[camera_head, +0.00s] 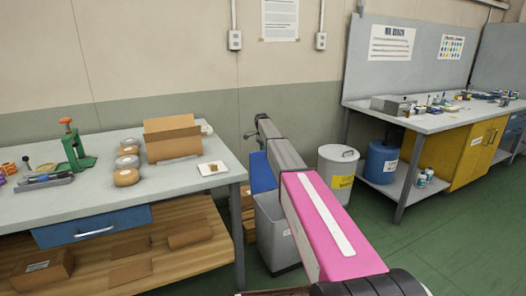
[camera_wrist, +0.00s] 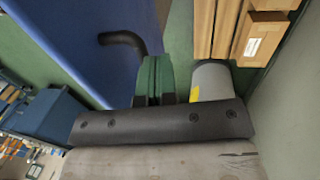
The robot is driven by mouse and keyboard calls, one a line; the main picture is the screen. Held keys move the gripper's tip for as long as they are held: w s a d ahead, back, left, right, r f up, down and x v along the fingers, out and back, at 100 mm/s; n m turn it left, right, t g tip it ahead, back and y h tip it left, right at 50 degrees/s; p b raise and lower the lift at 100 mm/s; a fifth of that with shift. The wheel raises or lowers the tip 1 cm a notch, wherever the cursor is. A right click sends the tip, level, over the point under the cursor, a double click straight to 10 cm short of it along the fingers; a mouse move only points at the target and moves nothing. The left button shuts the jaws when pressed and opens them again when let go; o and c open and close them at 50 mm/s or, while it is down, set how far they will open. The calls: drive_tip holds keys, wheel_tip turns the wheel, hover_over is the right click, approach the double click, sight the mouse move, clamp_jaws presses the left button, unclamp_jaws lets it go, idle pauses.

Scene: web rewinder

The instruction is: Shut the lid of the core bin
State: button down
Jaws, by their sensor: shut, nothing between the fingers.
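The core bin (camera_head: 278,238) is a grey bin on the floor beside the left bench. Its blue lid (camera_head: 262,173) stands raised at the back of the bin, partly hidden by my arm. In the wrist view a large blue panel, which looks like the lid (camera_wrist: 75,35), fills the upper left, with a dark curved handle (camera_wrist: 125,40) on it.
The left bench (camera_head: 110,205) holds a cardboard box (camera_head: 172,138), tape rolls and a green tool. A white drum (camera_head: 337,172) stands right of the bin, and a blue drum (camera_head: 381,161) under the right bench (camera_head: 425,121). Green floor lies open at right.

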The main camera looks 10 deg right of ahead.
drive_tip(key=shift+s+d+r+t+y, duration=0.15)
drive_tip(key=shift+s+t, duration=0.15)
drive_tip(key=shift+s, duration=0.2)
drive_tip(key=shift+s+d+r+t+y, duration=0.15)
drive_tip(key=shift+s+t, duration=0.15)
drive_tip(key=shift+s, duration=0.2)
drive_tip(key=s+d+f+t+y, duration=0.1)
drive_tip(key=s+d+t, duration=0.2)
drive_tip(key=s, duration=0.6)
drive_tip(key=s+d+f+t+y, duration=0.15)
drive_tip(key=s+t, duration=0.25)
drive_tip(key=s, duration=0.4)
drive_tip(key=s+d+f, duration=0.2)
drive_tip(key=s+f, duration=0.3)
drive_tip(key=f, duration=0.3)
drive_tip(key=s+d+f+t, duration=0.1)
drive_tip(key=s+d+f, duration=0.1)
drive_tip(key=s+f, duration=0.4)
drive_tip(key=shift+s+d+f+t, duration=0.15)
drive_tip(key=shift+d+f+t, duration=0.2)
drive_tip(key=shift+f, duration=0.85)
